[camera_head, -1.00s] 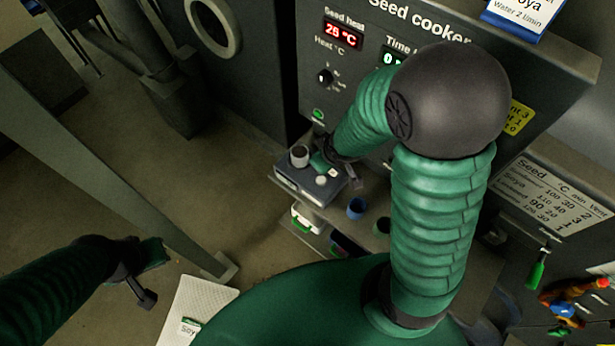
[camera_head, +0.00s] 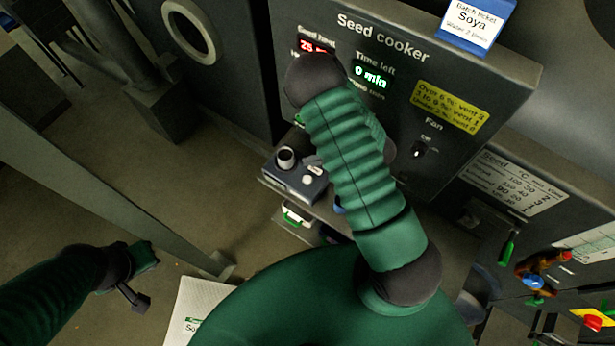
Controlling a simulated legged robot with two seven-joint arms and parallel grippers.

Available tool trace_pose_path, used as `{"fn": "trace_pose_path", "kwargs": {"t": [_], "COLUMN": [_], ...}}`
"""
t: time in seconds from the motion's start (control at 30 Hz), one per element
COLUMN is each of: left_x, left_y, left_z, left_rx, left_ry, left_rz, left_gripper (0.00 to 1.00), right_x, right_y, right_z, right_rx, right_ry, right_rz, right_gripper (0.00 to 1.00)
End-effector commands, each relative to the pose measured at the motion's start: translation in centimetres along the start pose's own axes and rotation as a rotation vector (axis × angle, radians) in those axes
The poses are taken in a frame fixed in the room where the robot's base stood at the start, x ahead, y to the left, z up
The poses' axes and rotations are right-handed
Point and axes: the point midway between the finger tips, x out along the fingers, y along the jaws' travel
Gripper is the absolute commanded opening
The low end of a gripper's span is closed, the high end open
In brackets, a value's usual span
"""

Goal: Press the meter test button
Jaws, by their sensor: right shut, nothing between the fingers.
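The meter (camera_head: 283,184) looks to be the small blue-grey box on the ledge below the seed cooker panel. A dark cup with a pale rim (camera_head: 286,157) stands on its left part. A round whitish button (camera_head: 307,180) shows on its top, clear of my arm. My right arm crosses the middle of the view, its elbow in front of the panel. My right gripper (camera_head: 389,152) is shut and empty, mostly hidden behind that arm, to the right of the meter and apart from it. My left gripper (camera_head: 143,279) hangs low at the left, far from the meter; its jaws are unclear.
The seed cooker panel (camera_head: 385,45) rises behind the meter, with lit displays and a fan knob (camera_head: 417,151). A slanting grey beam (camera_head: 120,185) stands at the left. A white sheet (camera_head: 200,305) lies low in front. Coloured items (camera_head: 535,280) are at the right.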

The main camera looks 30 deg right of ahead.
Motion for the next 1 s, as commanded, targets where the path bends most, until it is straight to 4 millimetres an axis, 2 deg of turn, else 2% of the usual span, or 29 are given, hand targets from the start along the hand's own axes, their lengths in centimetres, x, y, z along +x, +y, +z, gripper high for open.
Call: {"fn": "trace_pose_path", "kwargs": {"t": [0.27,0.67,0.83,1.0], "left_x": [1.1,6.5,7.5,7.6], "left_y": [0.0,0.0,0.0,0.0], "left_z": [0.2,1.5,1.8,1.8], "left_rx": [0.000,0.000,0.000,0.000], "left_ry": [0.000,0.000,0.000,0.000], "left_rz": [0.000,0.000,0.000,0.000], "left_gripper": [0.00,0.00,0.00,0.00], "right_x": [0.8,4.9,6.0,6.2], "right_y": [-0.6,-3.5,-4.3,-4.5], "right_z": [0.6,3.5,4.3,4.5], "right_rx": [0.002,0.001,0.003,0.002], "right_ry": [-0.001,0.000,-0.001,-0.001], "right_rz": [0.001,0.001,0.002,0.001], "right_gripper": [0.00,0.00,0.00,0.00]}}
